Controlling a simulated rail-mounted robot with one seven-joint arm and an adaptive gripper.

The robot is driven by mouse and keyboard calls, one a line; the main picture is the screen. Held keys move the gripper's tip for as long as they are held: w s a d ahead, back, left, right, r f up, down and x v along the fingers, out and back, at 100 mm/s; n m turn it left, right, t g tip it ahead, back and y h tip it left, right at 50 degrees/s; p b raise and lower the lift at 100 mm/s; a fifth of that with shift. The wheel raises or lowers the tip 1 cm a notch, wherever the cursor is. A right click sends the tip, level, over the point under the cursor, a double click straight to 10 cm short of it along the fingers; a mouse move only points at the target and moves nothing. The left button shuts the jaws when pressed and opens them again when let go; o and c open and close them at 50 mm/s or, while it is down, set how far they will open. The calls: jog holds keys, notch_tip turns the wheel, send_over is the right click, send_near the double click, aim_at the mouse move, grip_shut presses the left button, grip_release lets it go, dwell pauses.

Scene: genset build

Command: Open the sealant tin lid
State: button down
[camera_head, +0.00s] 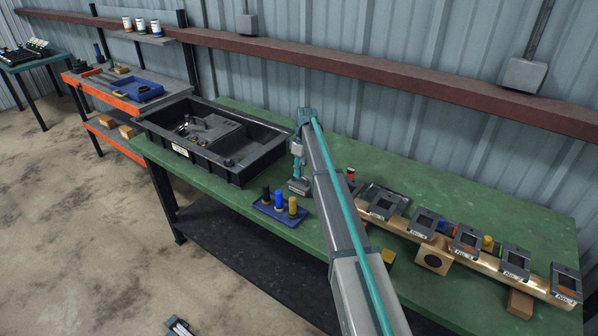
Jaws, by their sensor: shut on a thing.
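My gripper (298,178) points down over the green bench, right of the black tray. It is shut on a small grey thing (299,187) at the bench top. This thing is flat and low, and it is too small and partly covered to tell whether it is the sealant tin or its lid. I cannot make out a seam or gap of a lid. My arm covers part of the bench to the right of the gripper.
A blue holder (275,213) with black, blue and yellow pegs stands close to the left of my gripper. The black tray (262,166) holds small parts. A brass-coloured rail (480,258) with several grey frames lies right. Small tins (140,25) stand on the far shelf.

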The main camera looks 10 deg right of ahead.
jog(key=shift+w+d+r, duration=0.1)
jog(key=shift+w, duration=0.05)
dwell(0.3)
jog(key=shift+w+d+r+b, duration=0.75)
jog(key=shift+w+d+b, duration=0.15)
jog(key=shift+b, duration=0.15)
jog(key=shift+w+d+r+b, duration=0.15)
jog(key=shift+w+d+b, duration=0.4)
jog(key=shift+d, duration=0.2)
jog(key=w+d+b, duration=0.1)
jog(key=w+d+f+b, duration=0.1)
jog(key=d, duration=0.1)
jog(key=shift+w+d, duration=0.1)
jog(key=shift+d, duration=0.05)
jog(key=c, duration=1.6)
grip_release()
jog(key=shift+w+a+f, duration=0.2)
jog(key=shift+w+f, duration=0.1)
jog(key=shift+c, duration=0.2)
jog(key=o, duration=0.4)
jog(key=shift+r, duration=0.35)
jog(key=shift+o, duration=0.2)
jog(key=shift+w, duration=0.1)
jog(key=shift+r, duration=0.25)
